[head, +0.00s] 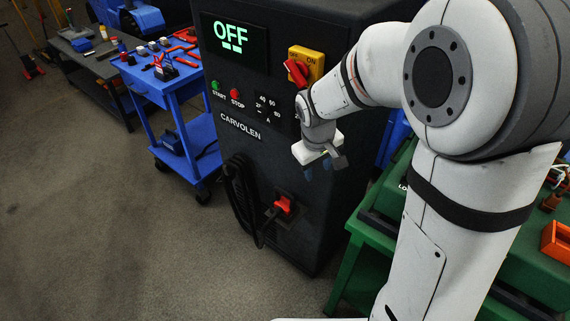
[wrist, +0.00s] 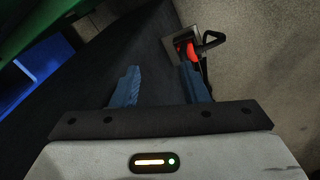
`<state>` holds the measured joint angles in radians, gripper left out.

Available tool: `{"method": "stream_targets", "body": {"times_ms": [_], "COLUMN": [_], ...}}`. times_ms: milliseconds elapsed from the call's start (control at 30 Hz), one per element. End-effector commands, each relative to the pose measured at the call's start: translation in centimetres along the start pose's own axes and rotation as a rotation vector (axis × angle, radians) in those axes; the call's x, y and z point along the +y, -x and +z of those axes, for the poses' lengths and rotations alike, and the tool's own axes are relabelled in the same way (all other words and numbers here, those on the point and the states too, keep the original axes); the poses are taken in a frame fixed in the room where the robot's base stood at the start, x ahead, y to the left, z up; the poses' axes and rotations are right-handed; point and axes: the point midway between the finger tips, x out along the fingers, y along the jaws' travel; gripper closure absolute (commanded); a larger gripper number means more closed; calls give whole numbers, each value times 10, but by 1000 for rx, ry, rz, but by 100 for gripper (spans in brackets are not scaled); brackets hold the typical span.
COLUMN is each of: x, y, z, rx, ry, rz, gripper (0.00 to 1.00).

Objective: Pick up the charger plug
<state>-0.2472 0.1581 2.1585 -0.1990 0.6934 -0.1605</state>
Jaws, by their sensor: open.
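The charger plug, red with a black cable, sits at a dark socket plate low on the front of the black cabinet. Its red part (head: 284,205) shows clearly in the head view. In the wrist view the red plug (wrist: 190,51) is just beyond the tip of the right finger, with the black cable beside it. My gripper (head: 318,173) is open and empty, above and to the right of the plug in the head view. In the wrist view its two blue fingers (wrist: 160,80) stand apart with only dark cabinet surface between them.
The black cabinet (head: 240,160) carries an OFF display, a red-and-yellow switch (head: 305,67) and buttons. A coiled black cable (head: 243,200) hangs left of the plug. A blue cart (head: 180,120) stands left, a green bench (head: 375,222) right. Floor in front is clear.

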Motion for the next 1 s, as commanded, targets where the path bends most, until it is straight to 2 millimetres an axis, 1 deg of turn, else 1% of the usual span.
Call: {"method": "stream_targets", "body": {"times_ms": [33, 100, 200, 300, 367, 467, 567, 833, 1000], "x": [-10, -21, -36, -49, -56, -63, -65, -62, -58], "y": [-25, -50, -81, -106, -117, -130, -140, -170, -197], "z": [-18, -38, -60, -75, -81, -87, -90, -90, -91], "rx": [-12, -19, -24, -28, -29, -31, -31, -33, -32], "ry": [61, 134, 222, 289, 320, 352, 364, 363, 363], "rz": [0, 5, 9, 12, 13, 15, 15, 14, 14], "gripper": [60, 60, 60, 60, 60, 60, 60, 60, 60]}}
